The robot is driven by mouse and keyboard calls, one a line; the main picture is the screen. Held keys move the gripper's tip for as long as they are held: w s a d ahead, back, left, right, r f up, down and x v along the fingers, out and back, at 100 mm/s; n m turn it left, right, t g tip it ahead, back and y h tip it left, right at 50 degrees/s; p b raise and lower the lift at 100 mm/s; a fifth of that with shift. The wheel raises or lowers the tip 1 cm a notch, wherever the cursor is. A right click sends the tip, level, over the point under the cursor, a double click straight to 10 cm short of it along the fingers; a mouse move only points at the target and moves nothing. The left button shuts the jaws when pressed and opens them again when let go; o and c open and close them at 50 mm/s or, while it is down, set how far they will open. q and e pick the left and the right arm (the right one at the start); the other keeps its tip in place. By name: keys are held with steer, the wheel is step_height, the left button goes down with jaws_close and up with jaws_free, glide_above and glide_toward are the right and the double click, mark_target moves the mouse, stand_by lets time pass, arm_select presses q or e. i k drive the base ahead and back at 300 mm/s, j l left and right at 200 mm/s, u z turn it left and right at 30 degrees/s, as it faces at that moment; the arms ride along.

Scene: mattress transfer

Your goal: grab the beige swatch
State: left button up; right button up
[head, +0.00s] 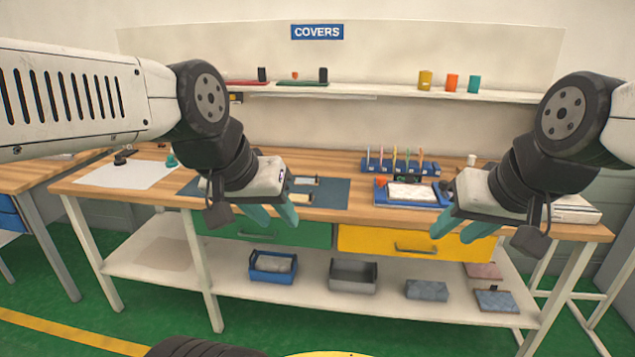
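A dark blue-grey mat (335,193) lies on the wooden workbench. Small pale pieces lie on it just right of my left gripper. The nearer one (300,198) looks beige and may be the beige swatch; the farther one (305,181) looks grey-beige. They are too small to tell for certain. My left gripper (272,213) is open and empty, its teal fingers apart and pointing down in front of the mat, hiding part of it. My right gripper (461,226) is open and empty, over the bench's front right, in front of the yellow drawer.
A blue tray (381,199) with a white patterned piece and a rack (375,165) of coloured sticks stand right of the mat. A white sheet (125,174) lies at left. Bins, including a blue one (273,277), sit on the lower shelf. Cups stand on the wall shelf (390,93).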

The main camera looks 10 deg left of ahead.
mark_target(295, 197)
steer(key=i+u, duration=0.4)
steer(key=i+l+u, duration=0.2)
steer(key=i+u, duration=0.15)
steer(key=i+l+u, duration=0.25)
steer(key=u, duration=0.15)
steer(key=i, duration=0.1)
